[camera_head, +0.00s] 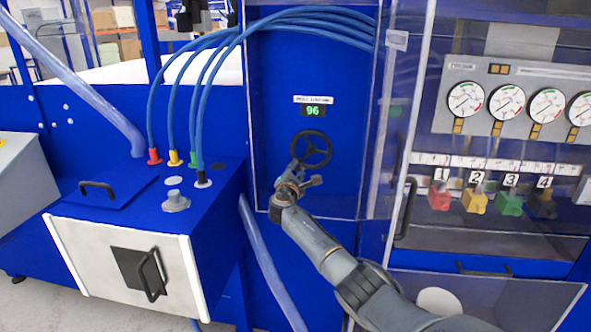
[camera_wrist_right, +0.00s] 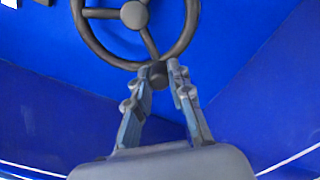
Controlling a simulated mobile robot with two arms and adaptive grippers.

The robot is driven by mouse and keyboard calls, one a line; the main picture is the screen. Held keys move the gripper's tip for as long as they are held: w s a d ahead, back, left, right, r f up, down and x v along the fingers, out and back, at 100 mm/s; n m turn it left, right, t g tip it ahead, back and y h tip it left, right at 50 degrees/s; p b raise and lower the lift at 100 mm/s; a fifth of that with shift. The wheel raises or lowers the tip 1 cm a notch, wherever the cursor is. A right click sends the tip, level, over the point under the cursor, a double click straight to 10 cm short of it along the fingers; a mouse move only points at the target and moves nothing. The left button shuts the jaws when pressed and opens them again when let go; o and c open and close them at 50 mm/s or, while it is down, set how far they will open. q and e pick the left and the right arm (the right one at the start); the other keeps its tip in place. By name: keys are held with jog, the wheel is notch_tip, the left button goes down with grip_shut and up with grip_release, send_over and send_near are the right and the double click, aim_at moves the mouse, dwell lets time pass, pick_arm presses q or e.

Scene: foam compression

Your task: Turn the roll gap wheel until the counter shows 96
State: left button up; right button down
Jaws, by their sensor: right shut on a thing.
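The roll gap wheel (camera_head: 311,149) is a black handwheel with spokes on the blue panel. It also shows at the top of the right wrist view (camera_wrist_right: 96,38). The counter (camera_head: 313,111) above it shows 96 in green digits. My right gripper (camera_head: 295,172) is at the wheel's lower left rim in the head view. In the right wrist view its two fingers (camera_wrist_right: 159,78) are on either side of a dark knob (camera_wrist_right: 158,70) at the wheel's rim, shut on it. My left gripper is not in view.
A clear panel edge (camera_head: 372,120) stands right of the wheel. Further right are gauges (camera_head: 507,103) and numbered coloured valves (camera_head: 471,200). A blue box (camera_head: 130,200) with hoses and a black handle (camera_head: 152,275) stands at the left.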

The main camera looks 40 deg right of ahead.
jog(key=shift+d+r, duration=0.1)
jog(key=shift+d, duration=0.05)
jog(key=c, duration=1.2)
grip_release()
jog(key=shift+d, duration=0.1)
jog(key=shift+s+a, duration=0.25)
jog(key=shift+a, duration=0.25)
jog(key=v, duration=1.1)
jog(key=shift+d, duration=0.1)
